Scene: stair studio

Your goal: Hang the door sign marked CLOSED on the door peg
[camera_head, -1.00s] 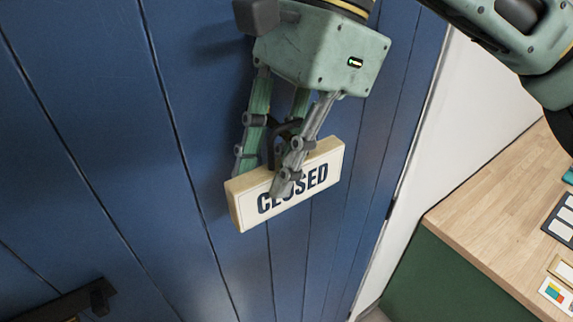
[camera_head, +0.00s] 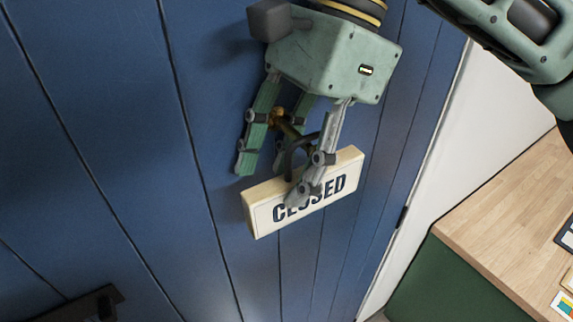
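The CLOSED sign (camera_head: 348,180) is a cream block with dark lettering, tilted up to the right in front of the blue door (camera_head: 120,130). A black loop (camera_head: 291,158) rises from its top edge. The brass door peg (camera_head: 279,117) shows between my fingers, and the loop overlaps its end; I cannot fully tell whether the loop is seated over it. My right gripper (camera_head: 276,180) is open around the peg and loop. One finger is left of the loop, and the other crosses the sign's front, hiding part of the lettering. My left gripper is out of view.
A wooden-topped counter (camera_head: 500,215) with a green side (camera_head: 430,275) stands at the right, with cards at its edge. A dark latch (camera_head: 85,305) is on the door at lower left. A white wall (camera_head: 470,130) lies beyond the door edge.

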